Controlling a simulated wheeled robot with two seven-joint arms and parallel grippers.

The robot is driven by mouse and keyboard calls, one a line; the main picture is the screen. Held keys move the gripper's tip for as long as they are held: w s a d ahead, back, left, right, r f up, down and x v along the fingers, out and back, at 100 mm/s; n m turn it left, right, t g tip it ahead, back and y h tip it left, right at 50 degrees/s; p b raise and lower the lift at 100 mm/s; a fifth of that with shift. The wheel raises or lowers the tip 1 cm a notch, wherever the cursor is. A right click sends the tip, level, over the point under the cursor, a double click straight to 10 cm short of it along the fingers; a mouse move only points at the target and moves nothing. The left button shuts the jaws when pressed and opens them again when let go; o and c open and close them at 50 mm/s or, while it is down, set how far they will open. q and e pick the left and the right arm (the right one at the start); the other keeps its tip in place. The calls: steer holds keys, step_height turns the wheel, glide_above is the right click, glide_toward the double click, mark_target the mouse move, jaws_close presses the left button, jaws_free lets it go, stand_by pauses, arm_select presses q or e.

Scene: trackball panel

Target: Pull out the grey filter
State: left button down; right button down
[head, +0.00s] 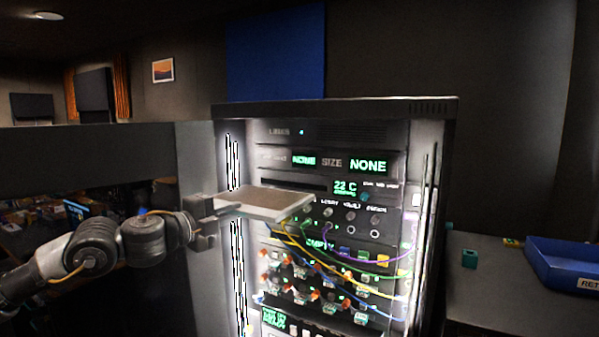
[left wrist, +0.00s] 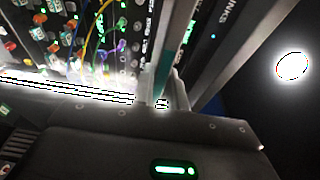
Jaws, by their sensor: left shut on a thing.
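The grey filter (head: 268,200) is a flat panel with a pale frame and a grey-brown face, lying roughly level in front of the rack. My left gripper (head: 226,207) is shut on its left edge. A dark slot (head: 292,184) shows in the rack front just above and behind the filter. The filter looks outside the slot, though its far edge against the rack is hard to judge. In the left wrist view, a panel seen nearly edge-on (left wrist: 170,45) rises from between the fingers (left wrist: 160,98). My right gripper is not in view.
The rack (head: 340,108) has lit displays, knobs and several coloured cables (head: 330,265) hanging below the filter.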

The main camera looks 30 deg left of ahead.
arm_select(q)
steer(key=w+p, duration=0.1)
steer(key=p, duration=0.2)
steer(key=shift+w+r, duration=0.3)
steer(key=shift+w, duration=0.05)
steer(key=shift+w+f+p, duration=0.2)
steer(key=shift+w+p, duration=0.05)
steer(key=shift+p, duration=0.15)
steer(key=shift+f, duration=0.1)
steer(key=shift+f, duration=0.1)
